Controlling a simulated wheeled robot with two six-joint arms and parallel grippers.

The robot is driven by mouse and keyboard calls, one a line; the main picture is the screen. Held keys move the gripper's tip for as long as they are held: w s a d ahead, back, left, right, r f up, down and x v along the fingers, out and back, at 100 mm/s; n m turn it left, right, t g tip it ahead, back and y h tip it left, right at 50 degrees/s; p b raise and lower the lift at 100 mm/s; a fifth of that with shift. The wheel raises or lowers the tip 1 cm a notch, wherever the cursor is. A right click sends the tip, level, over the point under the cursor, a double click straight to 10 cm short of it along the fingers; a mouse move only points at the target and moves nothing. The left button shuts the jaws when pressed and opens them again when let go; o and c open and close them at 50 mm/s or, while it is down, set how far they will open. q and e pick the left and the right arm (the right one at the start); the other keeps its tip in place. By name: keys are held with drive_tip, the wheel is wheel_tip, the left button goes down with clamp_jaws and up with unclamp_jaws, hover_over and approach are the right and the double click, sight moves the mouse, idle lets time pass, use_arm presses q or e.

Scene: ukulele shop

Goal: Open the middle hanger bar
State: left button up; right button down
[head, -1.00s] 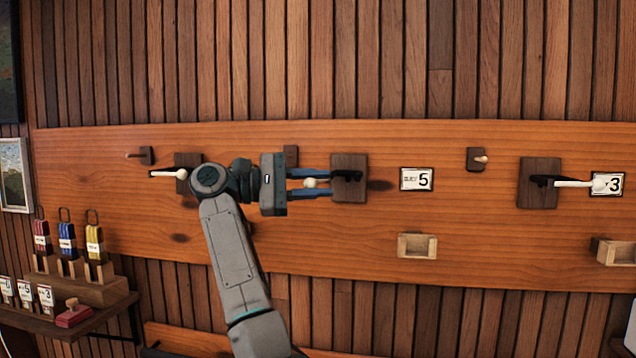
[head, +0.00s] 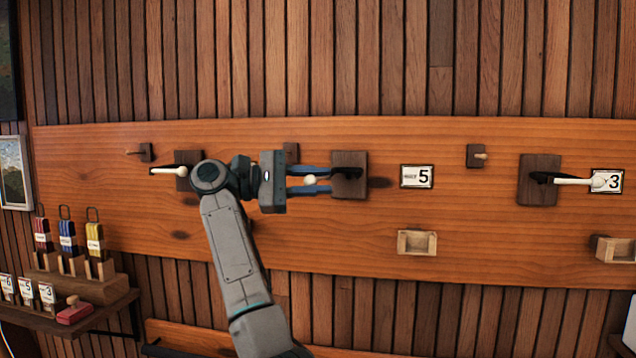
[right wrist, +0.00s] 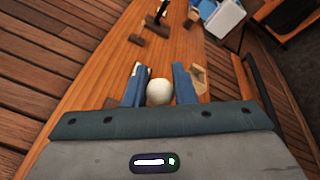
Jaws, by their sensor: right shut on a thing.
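The middle hanger bar has a dark wooden mounting block (head: 349,160) on the orange wall board, a black bracket and a pale round knob (head: 309,181). The bar points to the left from its block. My right gripper (head: 318,180) is shut on it, with one blue finger above the knob and one below. In the right wrist view, the pale knob (right wrist: 159,92) sits between the two fingers. Much of the bar is hidden. My left gripper is not in view.
A left hanger bar (head: 168,171) and a right hanger bar (head: 572,181) flank the middle one. A "5" card (head: 417,177), small pegs and a wooden holder (head: 402,243) are on the board (head: 470,220). A shelf with coloured tags (head: 67,238) stands at lower left.

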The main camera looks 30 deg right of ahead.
drive_tip(key=shift+a+f, duration=0.2)
drive_tip(key=shift+f, duration=0.3)
drive_tip(key=c, duration=1.4)
unclamp_jaws()
drive_tip(key=shift+a, duration=0.1)
drive_tip(key=shift+o, duration=1.1)
drive_tip(key=shift+s+a+r, duration=0.15)
drive_tip(key=shift+a+r, duration=0.1)
drive_tip(key=shift+a, duration=0.1)
drive_tip(key=shift+d+r, duration=0.1)
drive_tip(key=shift+d, duration=0.15)
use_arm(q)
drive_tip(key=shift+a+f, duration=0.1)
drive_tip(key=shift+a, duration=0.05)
